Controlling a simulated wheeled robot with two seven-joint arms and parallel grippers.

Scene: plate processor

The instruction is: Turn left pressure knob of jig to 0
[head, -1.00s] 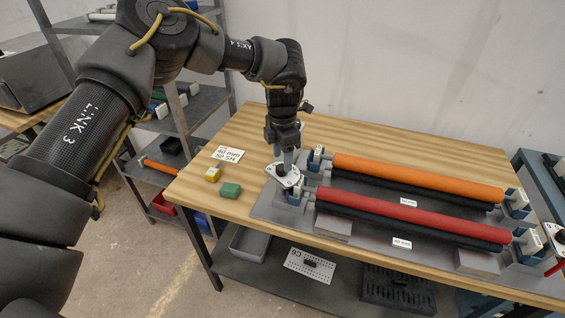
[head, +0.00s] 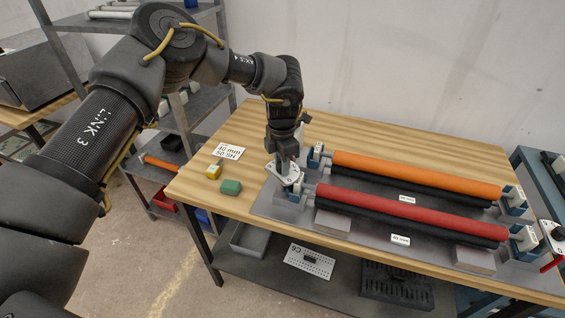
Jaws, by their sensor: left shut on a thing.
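The jig (head: 400,235) is a grey plate on the wooden table with an orange roller (head: 415,175) behind a red roller (head: 410,210), each above a black roller. The left pressure knob (head: 284,175) sits at the jig's left end on a pale plate with dark dots. My left gripper (head: 285,163) points down onto it and is shut on it; the fingers hide part of the knob. The knob's setting is too small to read. At the right edge a similar pale dial plate (head: 556,231) with a red handle shows. My right gripper is not in view.
A yellow block (head: 213,172), a green block (head: 230,187) and a white label card (head: 229,151) lie left of the jig. Blue roller holders (head: 316,156) stand close beside my left gripper. The table's back left is clear. Shelves (head: 190,110) stand at left.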

